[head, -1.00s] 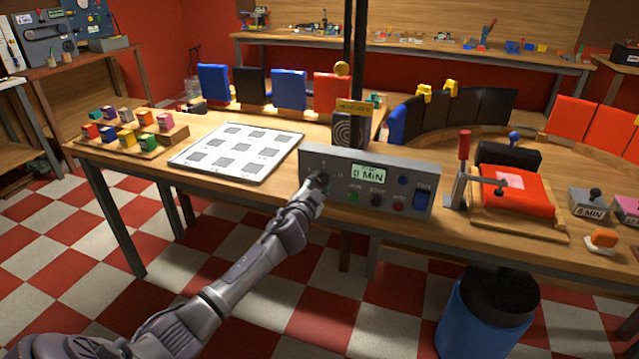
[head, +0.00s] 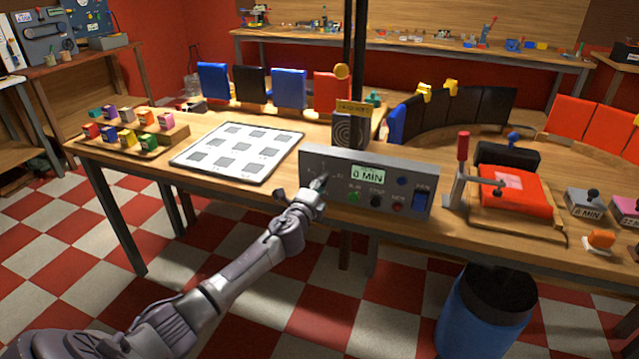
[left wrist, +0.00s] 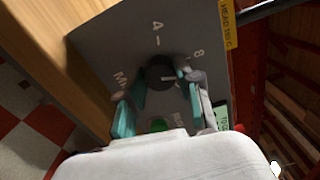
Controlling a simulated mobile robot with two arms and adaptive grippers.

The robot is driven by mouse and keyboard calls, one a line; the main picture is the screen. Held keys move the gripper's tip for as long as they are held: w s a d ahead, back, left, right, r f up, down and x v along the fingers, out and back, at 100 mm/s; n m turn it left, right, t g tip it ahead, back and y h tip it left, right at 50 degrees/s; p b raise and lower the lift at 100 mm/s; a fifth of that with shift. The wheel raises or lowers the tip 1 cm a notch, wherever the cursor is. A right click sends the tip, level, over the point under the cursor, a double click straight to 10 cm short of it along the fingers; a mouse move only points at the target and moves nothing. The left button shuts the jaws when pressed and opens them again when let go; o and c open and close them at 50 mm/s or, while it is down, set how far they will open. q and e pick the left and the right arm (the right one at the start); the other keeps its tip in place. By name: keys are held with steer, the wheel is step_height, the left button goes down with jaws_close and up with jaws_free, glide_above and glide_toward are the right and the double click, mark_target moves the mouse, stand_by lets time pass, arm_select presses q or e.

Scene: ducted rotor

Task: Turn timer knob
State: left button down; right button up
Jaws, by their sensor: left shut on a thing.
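The timer panel (head: 340,160) is a grey box at the table's front edge, its display (head: 368,174) reading 0 MIN. The dark round timer knob (left wrist: 160,70) sits on its face, with marks 4 and 8 printed around it and a small pale line on it. My left gripper (head: 320,183) is at the panel's left end. In the left wrist view its teal fingers (left wrist: 163,88) are on both sides of the knob, shut on it. In the head view the gripper mostly hides the knob. My right gripper is not in view.
Green, black and red buttons and a blue switch (head: 422,200) are right of the knob. A white sheet with grey squares (head: 285,142) lies behind left. A press with a red cloth (head: 520,205) stands at right.

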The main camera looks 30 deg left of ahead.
arm_select(q)
steer(key=m+p, duration=0.1)
steer(key=m, duration=0.4)
steer(key=shift+m, duration=0.3)
steer(key=m+p, duration=0.1)
steer(key=m, duration=0.2)
steer(key=shift+f+m, duration=0.1)
steer(key=shift+m, duration=1)
steer(key=c, duration=0.8)
jaws_free()
steer(key=shift+o, duration=0.2)
steer(key=shift+s, duration=0.15)
steer(key=v, duration=1.2)
